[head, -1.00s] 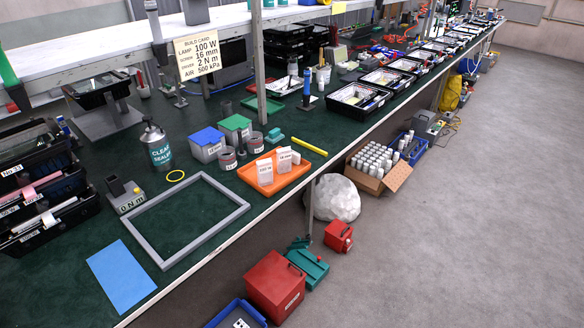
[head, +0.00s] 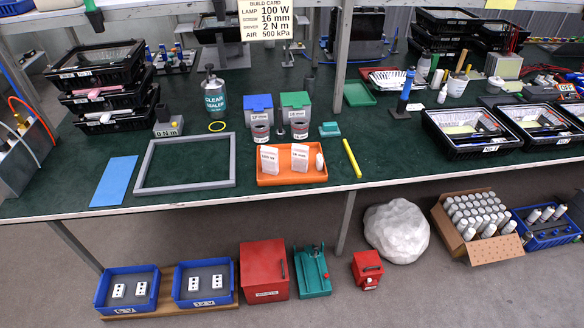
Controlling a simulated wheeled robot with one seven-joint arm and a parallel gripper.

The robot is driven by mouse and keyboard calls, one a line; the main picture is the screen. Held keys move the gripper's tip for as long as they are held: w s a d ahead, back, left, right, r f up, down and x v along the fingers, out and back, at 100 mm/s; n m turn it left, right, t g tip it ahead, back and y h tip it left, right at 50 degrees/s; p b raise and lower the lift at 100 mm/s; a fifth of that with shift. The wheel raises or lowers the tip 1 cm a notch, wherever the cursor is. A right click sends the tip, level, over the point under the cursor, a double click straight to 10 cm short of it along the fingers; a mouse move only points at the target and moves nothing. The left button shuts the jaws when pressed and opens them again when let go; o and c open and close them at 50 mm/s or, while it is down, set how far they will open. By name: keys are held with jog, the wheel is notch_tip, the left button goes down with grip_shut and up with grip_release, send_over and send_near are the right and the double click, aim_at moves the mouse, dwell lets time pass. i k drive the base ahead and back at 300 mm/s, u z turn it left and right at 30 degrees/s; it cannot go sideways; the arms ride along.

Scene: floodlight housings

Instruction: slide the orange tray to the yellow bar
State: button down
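The orange tray (head: 291,178) lies on the green bench top near its front edge. It holds two white labelled boxes (head: 299,157) and a small white rounded item (head: 319,161) at its right end. The yellow bar (head: 352,158) lies to the right of the tray, slanting slightly, with a gap of bare green surface between them. My gripper is in no view.
A grey frame (head: 185,186) and a blue sheet (head: 114,181) lie left of the tray. Two labelled cans (head: 260,134) and blue- and green-lidded boxes (head: 258,108) stand behind it. A small teal block (head: 329,129) sits behind the gap. Black trays (head: 468,145) stand right of the bar.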

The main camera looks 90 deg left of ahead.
aim_at(286, 176)
jog(key=i, duration=0.25)
jog(key=u, duration=3.9)
jog(key=i, duration=1.7)
